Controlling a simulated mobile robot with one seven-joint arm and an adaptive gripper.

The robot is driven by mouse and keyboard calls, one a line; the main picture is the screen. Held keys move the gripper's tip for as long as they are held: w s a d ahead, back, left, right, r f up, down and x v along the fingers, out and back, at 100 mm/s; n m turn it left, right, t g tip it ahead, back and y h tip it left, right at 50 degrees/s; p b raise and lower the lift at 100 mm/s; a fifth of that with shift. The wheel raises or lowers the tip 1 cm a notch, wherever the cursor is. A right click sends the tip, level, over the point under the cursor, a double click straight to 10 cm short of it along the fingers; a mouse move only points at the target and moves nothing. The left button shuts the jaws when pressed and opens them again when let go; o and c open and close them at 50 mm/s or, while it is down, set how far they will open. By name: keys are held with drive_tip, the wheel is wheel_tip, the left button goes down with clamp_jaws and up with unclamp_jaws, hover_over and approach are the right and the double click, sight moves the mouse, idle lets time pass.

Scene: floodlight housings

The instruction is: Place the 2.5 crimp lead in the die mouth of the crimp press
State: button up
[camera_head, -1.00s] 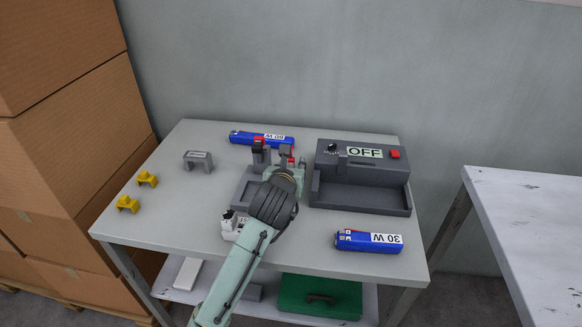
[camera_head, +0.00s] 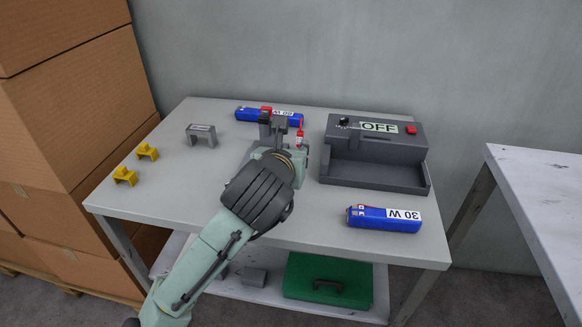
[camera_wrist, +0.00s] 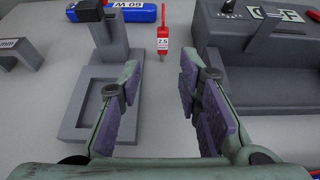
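The 2.5 crimp lead (camera_wrist: 163,42) is a red piece with a white 2.5 label and a narrow tip. It is beyond my fingertips, roughly in line with the gap between them; it also shows in the head view (camera_head: 300,131). My gripper (camera_wrist: 160,80) is open, with nothing between its fingers. The crimp press (camera_wrist: 107,45) is grey, with an upright post and a flat base with a recess, left of the lead. Its post also shows in the head view (camera_head: 265,129), where my arm hides most of the base. I cannot make out the die mouth.
A blue 60 W block (camera_head: 250,115) lies behind the press. A grey box with an OFF label (camera_head: 375,178) stands right, with a blue 30 W block (camera_head: 384,219) in front. A grey bracket (camera_head: 201,135) and two yellow pieces (camera_head: 147,152) are left. The table (camera_head: 170,185) is clear between.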

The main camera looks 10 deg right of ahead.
drive_tip(key=shift+s+r+b, duration=0.25)
drive_tip(key=shift+s+b, duration=0.25)
drive_tip(key=shift+b, duration=0.1)
